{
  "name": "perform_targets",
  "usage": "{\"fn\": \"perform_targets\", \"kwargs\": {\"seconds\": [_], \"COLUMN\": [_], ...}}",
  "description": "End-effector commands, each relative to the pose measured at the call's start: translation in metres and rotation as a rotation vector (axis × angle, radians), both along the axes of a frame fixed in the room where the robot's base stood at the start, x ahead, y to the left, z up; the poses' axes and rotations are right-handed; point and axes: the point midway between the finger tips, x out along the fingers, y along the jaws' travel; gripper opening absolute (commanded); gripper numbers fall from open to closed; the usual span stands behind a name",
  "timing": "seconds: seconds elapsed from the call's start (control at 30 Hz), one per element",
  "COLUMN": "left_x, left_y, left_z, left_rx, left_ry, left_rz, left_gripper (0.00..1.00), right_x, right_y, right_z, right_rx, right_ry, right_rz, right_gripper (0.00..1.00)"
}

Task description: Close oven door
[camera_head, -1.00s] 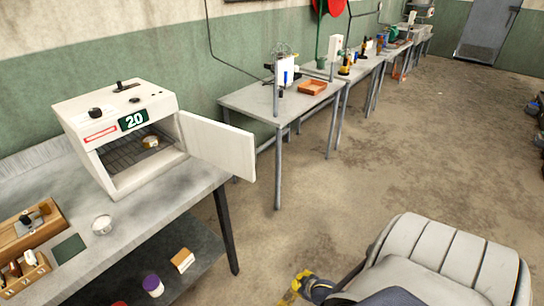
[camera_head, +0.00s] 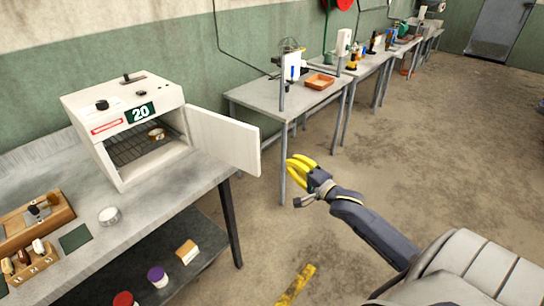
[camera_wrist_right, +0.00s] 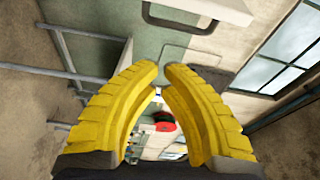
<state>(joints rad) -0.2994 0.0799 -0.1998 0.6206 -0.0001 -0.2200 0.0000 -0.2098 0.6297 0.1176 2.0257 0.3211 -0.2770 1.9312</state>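The white oven (camera_head: 125,105) stands on the bench at left, with a green "20" label on its front. Its white door (camera_head: 224,139) is wide open, swung out to the right. A small brownish dish (camera_head: 156,134) sits on the rack inside. My right gripper (camera_head: 298,168) has yellow fingers and is right of the door's free edge, apart from it. In the right wrist view its fingertips (camera_wrist_right: 162,72) nearly meet, with only a narrow gap and nothing held. My left gripper is not in view.
The grey bench (camera_head: 155,215) holds a round white container (camera_head: 109,216), a wooden tool box (camera_head: 32,268) and a dark green pad (camera_head: 75,238). Jars and a box stand on its lower shelf (camera_head: 205,260). Another table (camera_head: 265,95) stands behind the door. Open floor lies to the right.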

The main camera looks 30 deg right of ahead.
Motion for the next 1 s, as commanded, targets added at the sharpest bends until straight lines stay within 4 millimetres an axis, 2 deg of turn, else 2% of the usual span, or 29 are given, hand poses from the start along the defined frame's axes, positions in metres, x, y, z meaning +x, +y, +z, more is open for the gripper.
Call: {"fn": "perform_targets", "kwargs": {"seconds": [0.23,0.37,1.0], "left_x": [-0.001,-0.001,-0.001], "left_y": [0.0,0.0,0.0], "left_z": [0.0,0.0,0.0], "left_rx": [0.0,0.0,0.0], "left_ry": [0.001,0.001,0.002], "left_rz": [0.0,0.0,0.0], "left_gripper": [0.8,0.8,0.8], "right_x": [0.003,0.012,0.101], "right_y": [0.0,0.001,0.007], "right_z": [-0.001,-0.001,0.0], "right_rx": [0.102,0.107,0.104], "right_ry": [0.012,0.011,0.01], "right_rz": [-0.001,-0.001,-0.002], "right_gripper": [0.0,0.0,0.0]}}
